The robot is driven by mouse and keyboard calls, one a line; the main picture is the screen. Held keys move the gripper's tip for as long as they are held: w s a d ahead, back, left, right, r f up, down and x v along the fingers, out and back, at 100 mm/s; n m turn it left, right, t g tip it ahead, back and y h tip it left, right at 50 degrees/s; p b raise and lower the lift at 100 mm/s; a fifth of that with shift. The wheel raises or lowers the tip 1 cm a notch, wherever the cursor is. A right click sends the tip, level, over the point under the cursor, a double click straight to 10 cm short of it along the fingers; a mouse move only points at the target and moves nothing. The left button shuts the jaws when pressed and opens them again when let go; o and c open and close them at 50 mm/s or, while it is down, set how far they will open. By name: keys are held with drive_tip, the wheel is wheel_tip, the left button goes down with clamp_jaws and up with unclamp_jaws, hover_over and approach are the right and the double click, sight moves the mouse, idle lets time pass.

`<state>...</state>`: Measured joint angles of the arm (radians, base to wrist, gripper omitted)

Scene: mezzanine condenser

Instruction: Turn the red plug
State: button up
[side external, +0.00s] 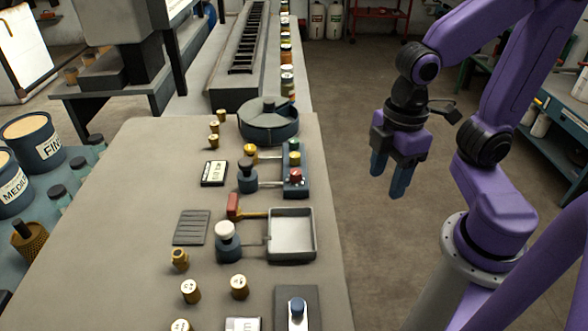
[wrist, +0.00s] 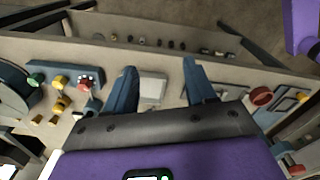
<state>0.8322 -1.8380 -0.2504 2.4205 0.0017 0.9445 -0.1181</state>
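A red plug (side external: 295,175) sits at the near end of a blue block (side external: 296,190), in a row with a yellow plug (side external: 295,158) and a green plug (side external: 294,145). In the wrist view the red plug (wrist: 85,82) is left of my fingers, with small pale marks around it. My gripper (side external: 390,173) is open and empty, in the air off the bench's right side, clear of the plugs. The wrist view shows both blue fingers apart (wrist: 160,70) with nothing held between them.
A round dark container (side external: 268,121) stands behind the block. A shallow pale tray (side external: 291,210) and a red-ended lever (side external: 233,206) are in front. Brass weights (side external: 239,287) and a dark slotted pad (side external: 192,227) lie on the bench. Open floor (side external: 350,230) is to the right.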

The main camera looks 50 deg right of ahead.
drive_tip(key=w+a+r+n, duration=0.1)
drive_tip(key=w+a+r, duration=0.15)
drive_tip(key=w, duration=0.95)
drive_tip(key=r+n, duration=0.1)
drive_tip(key=r, duration=0.1)
hover_over(293, 172)
wheel_tip(293, 172, down, 17)
drive_tip(key=shift+s+f, duration=0.1)
drive_tip(key=shift+f, duration=0.1)
clamp_jaws()
